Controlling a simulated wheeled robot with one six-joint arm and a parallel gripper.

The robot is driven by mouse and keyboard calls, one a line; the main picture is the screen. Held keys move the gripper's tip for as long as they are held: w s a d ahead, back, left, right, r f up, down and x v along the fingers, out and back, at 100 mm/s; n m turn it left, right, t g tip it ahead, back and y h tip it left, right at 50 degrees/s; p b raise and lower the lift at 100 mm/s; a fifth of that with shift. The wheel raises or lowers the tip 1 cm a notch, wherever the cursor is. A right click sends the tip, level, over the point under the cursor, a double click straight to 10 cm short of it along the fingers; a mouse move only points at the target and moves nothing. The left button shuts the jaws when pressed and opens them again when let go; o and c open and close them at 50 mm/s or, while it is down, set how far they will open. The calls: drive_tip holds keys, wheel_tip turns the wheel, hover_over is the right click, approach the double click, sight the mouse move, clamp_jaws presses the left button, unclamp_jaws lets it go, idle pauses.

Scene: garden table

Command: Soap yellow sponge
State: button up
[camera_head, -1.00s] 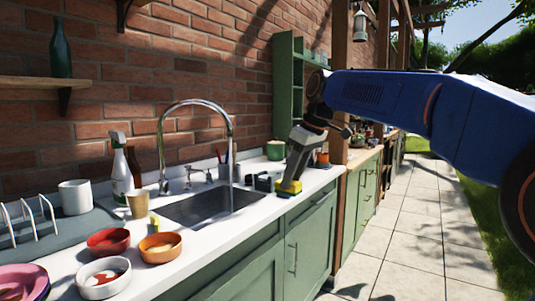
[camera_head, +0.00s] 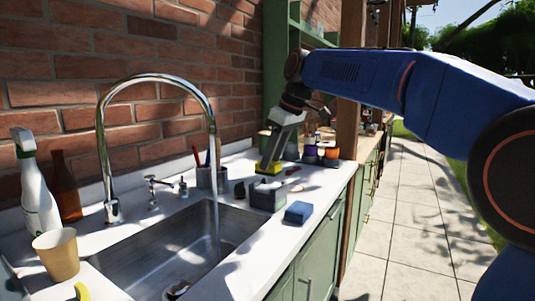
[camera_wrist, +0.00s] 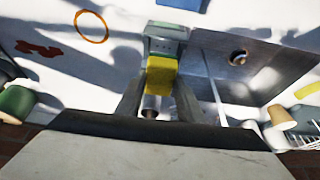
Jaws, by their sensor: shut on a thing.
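My gripper (camera_head: 268,163) is shut on the yellow sponge (camera_head: 269,168) and points down over the counter, behind a small grey box (camera_head: 267,195). In the wrist view the sponge (camera_wrist: 161,76) sits between the two fingers (camera_wrist: 158,100), at the near edge of the grey box (camera_wrist: 165,40). I cannot tell whether sponge and box touch. A blue sponge (camera_head: 298,212) lies on the counter in front of the box. No soap on the yellow sponge can be made out.
The sink (camera_head: 180,250) is left of the box, with water running from the curved tap (camera_head: 154,85). A grey holder (camera_head: 213,178) with pens stands beside the gripper. A spray bottle (camera_head: 36,195) and a tan cup (camera_head: 57,255) are at left. Jars (camera_head: 331,156) stand at right.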

sight(272, 174)
drive_tip(key=shift+f, duration=2.25)
drive_tip(key=shift+s+f, duration=0.1)
drive_tip(key=shift+f, duration=0.4)
drive_tip(key=shift+r, duration=3.2)
